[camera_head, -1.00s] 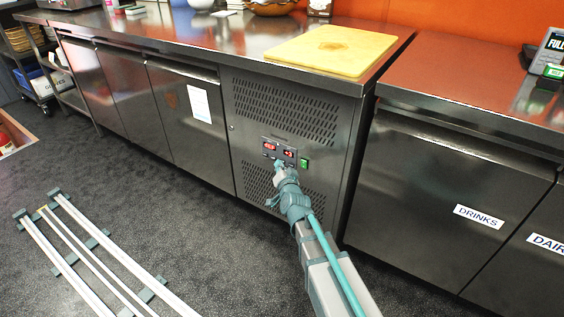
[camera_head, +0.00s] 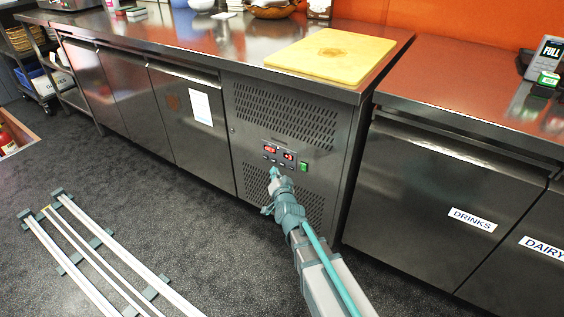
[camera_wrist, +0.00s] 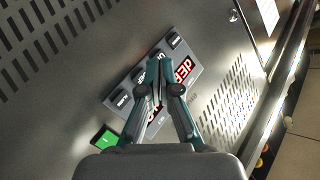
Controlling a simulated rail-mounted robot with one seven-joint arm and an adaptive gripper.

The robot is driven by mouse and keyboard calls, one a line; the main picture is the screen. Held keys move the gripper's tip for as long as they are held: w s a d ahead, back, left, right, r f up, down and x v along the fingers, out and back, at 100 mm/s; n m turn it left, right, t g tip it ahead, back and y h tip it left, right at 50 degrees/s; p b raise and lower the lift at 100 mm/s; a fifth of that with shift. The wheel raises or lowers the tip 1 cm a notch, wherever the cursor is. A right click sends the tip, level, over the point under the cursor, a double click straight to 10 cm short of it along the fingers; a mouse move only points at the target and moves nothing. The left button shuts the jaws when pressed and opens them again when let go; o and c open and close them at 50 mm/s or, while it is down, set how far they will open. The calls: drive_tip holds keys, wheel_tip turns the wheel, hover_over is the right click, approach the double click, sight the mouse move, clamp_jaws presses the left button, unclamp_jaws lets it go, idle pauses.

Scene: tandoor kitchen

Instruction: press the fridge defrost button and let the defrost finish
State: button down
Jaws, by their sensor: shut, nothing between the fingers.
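The fridge control panel (camera_head: 279,155) is set in the vented steel section of the counter fridge. It has two red-lit displays, a row of small dark buttons and a green switch (camera_head: 304,166) beside it. In the wrist view one display (camera_wrist: 184,69) appears to read "dEF"; the other is mostly hidden behind my fingers. Labelled buttons (camera_wrist: 175,41) show along the panel's edge; my fingers cover part of the row. My gripper (camera_head: 274,173) is shut and empty, its tip just below the button row. It also shows in the wrist view (camera_wrist: 155,68). I see no clear contact.
A yellow cutting board (camera_head: 335,55) lies on the counter above the panel. The drinks door (camera_head: 440,190) is to the right. White rails (camera_head: 85,255) lie on the floor at the left.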

drive_tip(key=s+a+p, duration=0.1)
drive_tip(key=s+p, duration=0.2)
drive_tip(key=shift+a, duration=0.4)
idle(0.5)
